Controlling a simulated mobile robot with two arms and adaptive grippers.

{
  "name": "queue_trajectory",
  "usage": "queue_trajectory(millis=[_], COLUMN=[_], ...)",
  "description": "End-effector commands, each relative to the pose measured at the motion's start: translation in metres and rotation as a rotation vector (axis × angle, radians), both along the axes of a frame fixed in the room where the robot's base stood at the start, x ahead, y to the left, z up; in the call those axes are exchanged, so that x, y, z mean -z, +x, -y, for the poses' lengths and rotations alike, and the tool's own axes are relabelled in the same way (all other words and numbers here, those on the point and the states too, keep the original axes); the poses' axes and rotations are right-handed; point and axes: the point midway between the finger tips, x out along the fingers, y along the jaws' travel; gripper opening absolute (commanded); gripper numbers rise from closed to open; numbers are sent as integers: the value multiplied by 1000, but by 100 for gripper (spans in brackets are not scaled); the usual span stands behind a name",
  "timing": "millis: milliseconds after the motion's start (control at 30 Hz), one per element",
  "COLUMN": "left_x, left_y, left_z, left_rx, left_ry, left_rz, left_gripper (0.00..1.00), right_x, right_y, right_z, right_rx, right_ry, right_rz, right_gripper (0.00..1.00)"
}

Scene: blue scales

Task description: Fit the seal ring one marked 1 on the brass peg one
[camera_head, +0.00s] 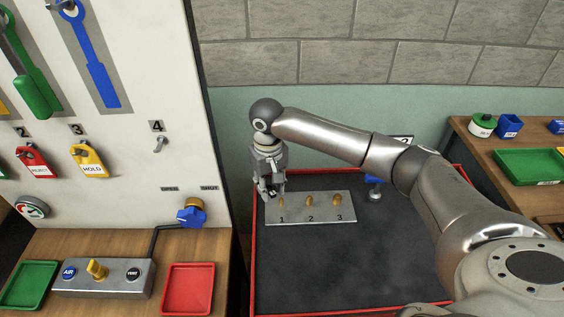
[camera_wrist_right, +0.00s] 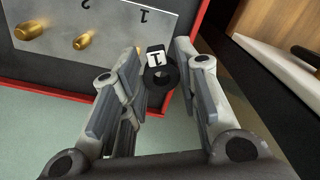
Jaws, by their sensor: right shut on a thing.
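The seal ring one (camera_wrist_right: 172,83) is black with a white tag marked 1. It sits between the fingertips of my right gripper (camera_wrist_right: 161,72) in the wrist view, and the gripper is shut on it. In the head view the right gripper (camera_head: 270,193) hangs just left of the brass peg one (camera_head: 282,201), over the left end of the grey plate (camera_head: 324,212). The ring is off the peg in the head view, though its height above the plate is hard to tell. My left gripper is not in view.
Two more brass pegs stand at marks 2 (camera_head: 309,201) and 3 (camera_head: 337,201). A blue stand (camera_head: 374,187) is right of the plate. The dark table has a red rim (camera_head: 252,270). The white panel (camera_head: 120,190) rises close on the left. The table's front is clear.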

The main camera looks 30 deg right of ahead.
Motion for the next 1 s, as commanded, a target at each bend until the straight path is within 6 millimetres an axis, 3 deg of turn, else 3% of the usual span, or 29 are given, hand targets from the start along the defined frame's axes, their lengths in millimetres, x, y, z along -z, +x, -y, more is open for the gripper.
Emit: queue_trajectory(millis=[33, 100, 400, 667, 1000], left_x=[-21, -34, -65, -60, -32], left_y=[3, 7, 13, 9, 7], left_z=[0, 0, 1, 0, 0], left_rx=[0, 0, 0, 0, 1], left_ry=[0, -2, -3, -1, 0], left_rz=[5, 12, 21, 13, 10], left_gripper=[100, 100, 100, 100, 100], right_x=[-9, -8, 3, 13, 37], right_y=[3, 8, 14, 14, 14], right_z=[6, 14, 39, 43, 43], right_rx=[4, 2, -8, -10, -10], right_ry=[1, 2, 2, 0, 0], right_rz=[-7, -6, -2, 0, 1], right_gripper=[19, 19, 19, 19, 19])
